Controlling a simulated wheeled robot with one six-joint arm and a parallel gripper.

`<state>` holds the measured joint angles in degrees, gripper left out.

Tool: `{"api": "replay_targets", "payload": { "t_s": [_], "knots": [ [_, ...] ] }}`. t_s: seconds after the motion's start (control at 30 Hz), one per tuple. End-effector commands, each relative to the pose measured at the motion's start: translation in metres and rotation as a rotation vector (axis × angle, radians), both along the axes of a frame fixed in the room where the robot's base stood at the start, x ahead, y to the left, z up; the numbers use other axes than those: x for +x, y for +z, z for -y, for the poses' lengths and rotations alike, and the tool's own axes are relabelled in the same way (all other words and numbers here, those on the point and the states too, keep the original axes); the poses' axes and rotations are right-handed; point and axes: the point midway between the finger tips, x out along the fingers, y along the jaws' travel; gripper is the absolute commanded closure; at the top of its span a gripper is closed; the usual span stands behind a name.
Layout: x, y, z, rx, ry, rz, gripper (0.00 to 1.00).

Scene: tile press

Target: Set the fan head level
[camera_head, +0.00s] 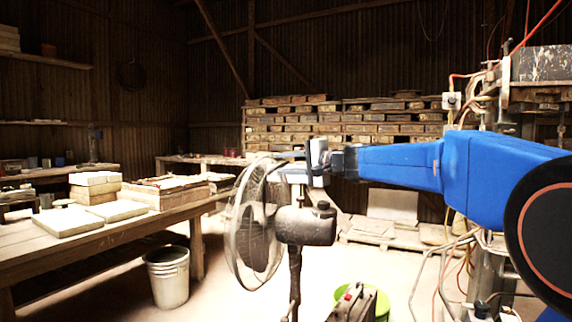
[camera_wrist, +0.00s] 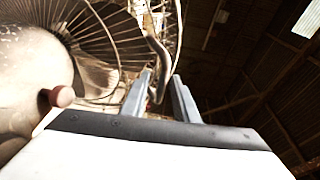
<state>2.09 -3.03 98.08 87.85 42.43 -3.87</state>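A standing fan's head shows in the head view, its round wire cage (camera_head: 246,235) on the left and its dark motor housing (camera_head: 306,226) on the right, above a dark pole (camera_head: 294,275). The cage's top leans slightly right. My gripper (camera_head: 282,166) is at the cage's top, above the housing. In the wrist view, my gripper (camera_wrist: 160,88) has its two fingers apart. A curved part of the cage rim (camera_wrist: 159,62) runs between or just beyond the fingertips; I cannot tell whether they touch it. The pale housing (camera_wrist: 32,75) with a knob (camera_wrist: 62,97) is at left.
A wooden table (camera_head: 150,222) with pale tiles (camera_head: 95,180) stands at left, a bucket (camera_head: 167,277) beside it. A green tub (camera_head: 378,301) and a grey case (camera_head: 352,303) are near the fan's base. Press machinery with cables (camera_head: 484,95) is at right. Stacked boards (camera_head: 345,125) stand behind.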

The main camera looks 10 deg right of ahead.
Motion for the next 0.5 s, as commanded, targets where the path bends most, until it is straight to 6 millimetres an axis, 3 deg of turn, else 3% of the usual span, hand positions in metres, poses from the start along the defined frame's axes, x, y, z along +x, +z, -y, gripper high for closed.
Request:
{"api": "replay_targets", "payload": {
  "t_s": [0.27,0.5],
  "knots": [
    [-0.001,0.002,0.002,0.000,-0.002,0.002,0.73],
    [-0.023,0.005,0.020,0.001,-0.005,0.003,0.73]
  ]
}}
